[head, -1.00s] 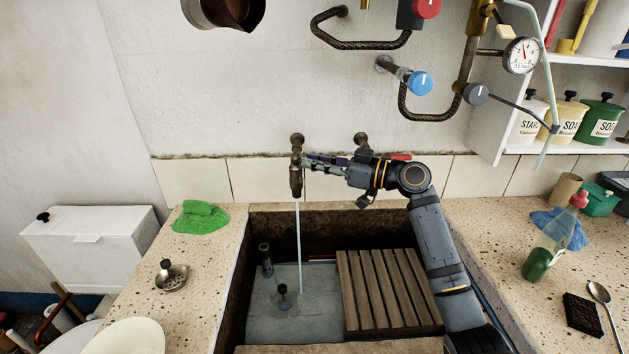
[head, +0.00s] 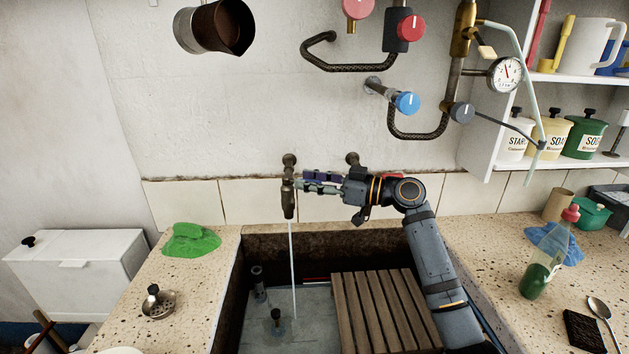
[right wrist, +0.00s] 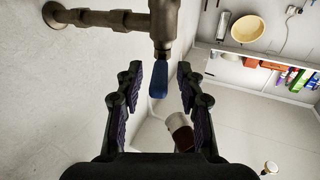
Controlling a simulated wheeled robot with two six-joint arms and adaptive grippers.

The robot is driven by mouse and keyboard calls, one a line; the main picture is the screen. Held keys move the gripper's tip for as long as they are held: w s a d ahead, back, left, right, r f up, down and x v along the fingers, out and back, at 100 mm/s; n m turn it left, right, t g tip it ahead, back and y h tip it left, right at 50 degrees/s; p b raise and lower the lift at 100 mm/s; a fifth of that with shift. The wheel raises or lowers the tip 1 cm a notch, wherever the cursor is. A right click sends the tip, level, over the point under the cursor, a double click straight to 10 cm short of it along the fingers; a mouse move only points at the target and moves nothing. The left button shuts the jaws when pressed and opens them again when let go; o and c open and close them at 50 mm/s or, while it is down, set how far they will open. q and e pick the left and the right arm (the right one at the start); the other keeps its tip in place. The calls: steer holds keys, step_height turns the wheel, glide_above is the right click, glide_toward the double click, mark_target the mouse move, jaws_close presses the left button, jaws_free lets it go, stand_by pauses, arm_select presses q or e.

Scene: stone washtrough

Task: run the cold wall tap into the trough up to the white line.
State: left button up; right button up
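The wall tap (head: 288,200) is a dark aged-brass tap at the trough's back wall, and a thin water stream (head: 292,265) runs from it into the stone trough (head: 300,243). In the right wrist view its blue lever (right wrist: 158,80) lies between my right gripper's fingers. My right gripper (head: 308,182) is open, with a visible gap between each finger and the lever. Its fingers point left at the tap in the head view. The trough floor looks grey-blue under the stream; I cannot make out the water depth or a white line. My left gripper is out of view.
A slatted wooden board (head: 380,315) covers the trough's right part. A short pipe (head: 258,283) and a dark-knobbed plug (head: 276,318) stand at its left. Above are a blue knob (head: 406,103) and a red knob (head: 410,28). A green cloth (head: 190,240) lies on the left counter.

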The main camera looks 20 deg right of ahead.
steer(key=v, duration=1.2)
steer(key=shift+d, duration=0.1)
